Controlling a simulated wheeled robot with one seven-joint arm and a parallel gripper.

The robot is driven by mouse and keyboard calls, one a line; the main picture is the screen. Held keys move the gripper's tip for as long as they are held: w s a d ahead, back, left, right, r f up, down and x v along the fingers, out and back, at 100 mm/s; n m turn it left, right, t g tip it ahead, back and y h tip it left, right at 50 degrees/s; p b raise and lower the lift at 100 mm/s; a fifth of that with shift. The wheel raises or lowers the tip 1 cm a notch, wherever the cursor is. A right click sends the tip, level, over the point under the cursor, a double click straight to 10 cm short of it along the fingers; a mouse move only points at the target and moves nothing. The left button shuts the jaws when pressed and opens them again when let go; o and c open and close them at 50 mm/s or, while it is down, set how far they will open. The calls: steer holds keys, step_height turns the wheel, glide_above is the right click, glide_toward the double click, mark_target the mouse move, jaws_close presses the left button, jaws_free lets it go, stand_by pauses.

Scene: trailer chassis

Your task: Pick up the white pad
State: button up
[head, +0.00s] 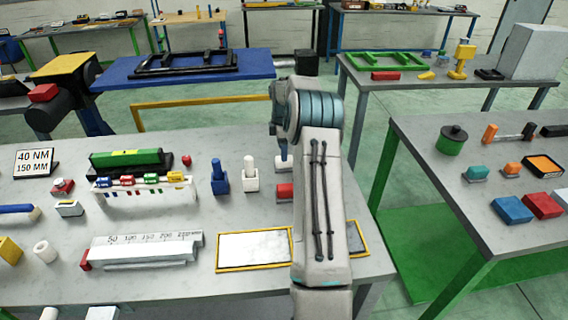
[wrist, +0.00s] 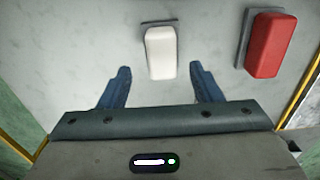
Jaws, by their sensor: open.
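The white pad (wrist: 161,52) is a small rounded block on a thin grey backing plate, lying on the grey table. In the wrist view it is centred ahead of my gripper (wrist: 160,68), its near end between the two blue fingertips in the picture. The fingers are apart with nothing held. I cannot tell how high they are above the pad. In the head view a white piece that looks like the pad (head: 282,163) shows at the left edge of my arm. My arm hides the gripper there.
A red pad (wrist: 270,45) on a similar plate lies close to the right of the white one in the wrist view. In the head view a white post (head: 251,178) and a blue post (head: 219,180) stand to the left. A yellow-framed white panel (head: 254,250) lies nearer.

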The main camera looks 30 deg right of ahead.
steer(key=f, duration=0.2)
steer(key=f+p, duration=0.1)
steer(key=f, duration=0.1)
steer(key=shift+s+d+f, duration=0.15)
steer(key=shift+s+f, duration=0.05)
steer(key=shift+f, duration=0.2)
steer(key=c, duration=1.1)
steer(key=shift+c, duration=0.2)
steer(key=shift+r, duration=0.2)
steer(key=shift+r, duration=0.3)
steer(key=r, duration=0.1)
steer(key=r+b, duration=0.1)
steer(key=d+r, duration=0.1)
steer(key=shift+s+r, duration=0.35)
steer(key=shift+s, duration=0.05)
steer(key=s+d+r+b, duration=0.2)
steer(key=s+d+r, duration=0.4)
steer(key=s+d, duration=0.1)
steer(key=shift+d+r, duration=0.25)
steer(key=shift+d, duration=0.1)
steer(key=shift+o, duration=0.8)
